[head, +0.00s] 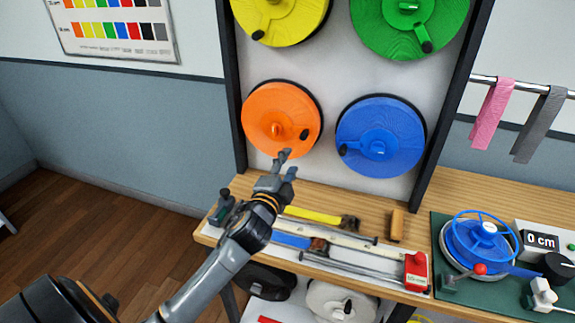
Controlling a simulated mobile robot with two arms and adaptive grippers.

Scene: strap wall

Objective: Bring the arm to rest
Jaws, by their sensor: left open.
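My left gripper (287,163) is open and empty. It is in front of the wall panel, just below the orange strap reel (280,120) and above the near edge of the bench. My left arm comes in from the lower left and hides part of the bench and the tools behind it. My right gripper is not in view.
A blue reel (380,137), a yellow reel (281,18) and a green reel (411,25) hang on the panel. The wooden bench (365,208) holds a measuring tray with a red block (416,270). A winder (480,243) stands at right. Floor at left is clear.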

